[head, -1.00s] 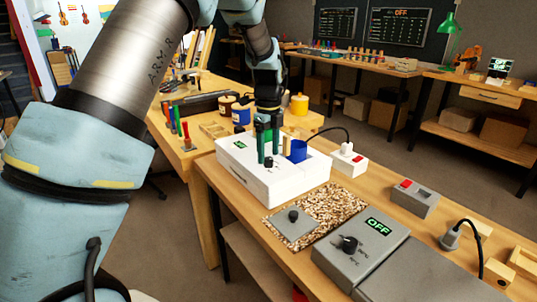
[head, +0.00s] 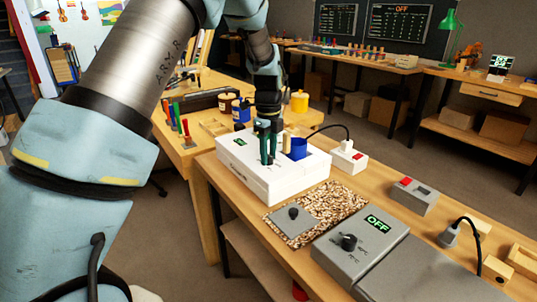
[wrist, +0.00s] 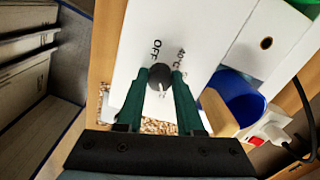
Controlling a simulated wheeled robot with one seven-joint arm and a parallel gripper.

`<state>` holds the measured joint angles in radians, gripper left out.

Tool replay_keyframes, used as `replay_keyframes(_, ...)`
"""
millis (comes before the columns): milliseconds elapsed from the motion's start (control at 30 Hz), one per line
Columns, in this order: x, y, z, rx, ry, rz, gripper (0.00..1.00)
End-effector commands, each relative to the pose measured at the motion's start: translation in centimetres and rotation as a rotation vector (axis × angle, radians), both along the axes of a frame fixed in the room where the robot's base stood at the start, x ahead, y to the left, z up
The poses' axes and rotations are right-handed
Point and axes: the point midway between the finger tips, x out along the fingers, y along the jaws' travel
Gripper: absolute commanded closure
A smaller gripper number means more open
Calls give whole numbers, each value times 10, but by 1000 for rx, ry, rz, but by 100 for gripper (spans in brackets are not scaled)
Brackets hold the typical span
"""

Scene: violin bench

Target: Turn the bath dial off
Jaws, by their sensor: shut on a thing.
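A small pale mark shows on the dial's near side. I cannot tell for sure which label the dial points to. My gripper (head: 268,160) reaches down onto the bath top. In the wrist view its green fingers (wrist: 160,80) are shut on the dial, one on each side. In the head view the fingers mostly hide the dial.
A blue cup (head: 295,148) and a wooden peg (head: 286,142) stand close right of my fingers. A grey box with an OFF display and knob (head: 360,245) is nearer on the bench. A speckled mat (head: 340,199) and a white socket block (head: 347,160) lie between and beside.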

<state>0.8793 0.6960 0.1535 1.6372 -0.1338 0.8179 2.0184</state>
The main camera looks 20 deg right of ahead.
Motion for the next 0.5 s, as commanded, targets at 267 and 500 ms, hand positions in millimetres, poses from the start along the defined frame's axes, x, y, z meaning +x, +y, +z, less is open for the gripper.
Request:
replay_keyframes(267, 0, 1, 0, 2, 1, 0, 100)
replay_keyframes(500, 0, 1, 0, 1, 2, 18, 100)
